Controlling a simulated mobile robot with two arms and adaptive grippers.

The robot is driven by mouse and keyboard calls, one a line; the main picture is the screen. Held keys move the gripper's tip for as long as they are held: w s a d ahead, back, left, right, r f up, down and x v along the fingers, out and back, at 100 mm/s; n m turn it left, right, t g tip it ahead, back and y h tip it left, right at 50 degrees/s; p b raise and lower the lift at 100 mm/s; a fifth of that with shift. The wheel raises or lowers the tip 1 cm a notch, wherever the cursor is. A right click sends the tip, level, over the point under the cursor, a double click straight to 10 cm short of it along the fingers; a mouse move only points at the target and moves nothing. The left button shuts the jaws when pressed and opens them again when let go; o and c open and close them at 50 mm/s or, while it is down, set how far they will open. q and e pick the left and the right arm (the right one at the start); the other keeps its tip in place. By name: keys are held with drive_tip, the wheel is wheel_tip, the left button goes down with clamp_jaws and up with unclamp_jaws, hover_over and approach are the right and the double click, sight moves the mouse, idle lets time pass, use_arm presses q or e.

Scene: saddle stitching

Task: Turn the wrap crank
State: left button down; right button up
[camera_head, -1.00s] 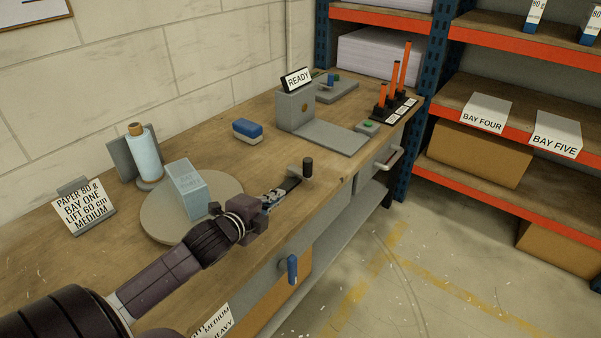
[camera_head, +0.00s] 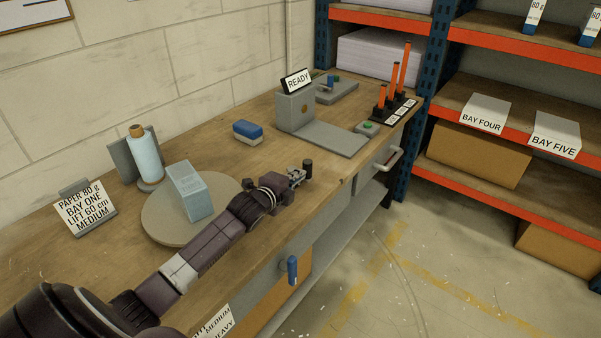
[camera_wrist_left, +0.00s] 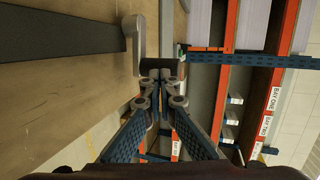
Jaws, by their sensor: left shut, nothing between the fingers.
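The wrap crank's black knob (camera_head: 308,167) stands upright near the front edge of the bench, right of the round turntable (camera_head: 158,229). My left gripper (camera_head: 300,174) is at the knob, with its fingertips right beside it. In the left wrist view the fingers (camera_wrist_left: 160,76) are shut, and a dark piece (camera_wrist_left: 160,65) that looks like the knob lies just beyond the tips. A light grey arm (camera_wrist_left: 138,45) is beside it. Whether the fingertips touch the knob cannot be told. A grey-blue package (camera_head: 190,190) sits on the turntable. My right gripper is not in view.
A film roll (camera_head: 146,155) stands behind the turntable. A blue block (camera_head: 248,131) and a grey station with a READY sign (camera_head: 297,81) are farther back. A blue handle (camera_head: 292,270) projects from the bench front. Bare bench lies between the crank and the station.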

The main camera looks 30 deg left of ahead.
use_arm(q)
drive_tip(key=shift+w, duration=0.65)
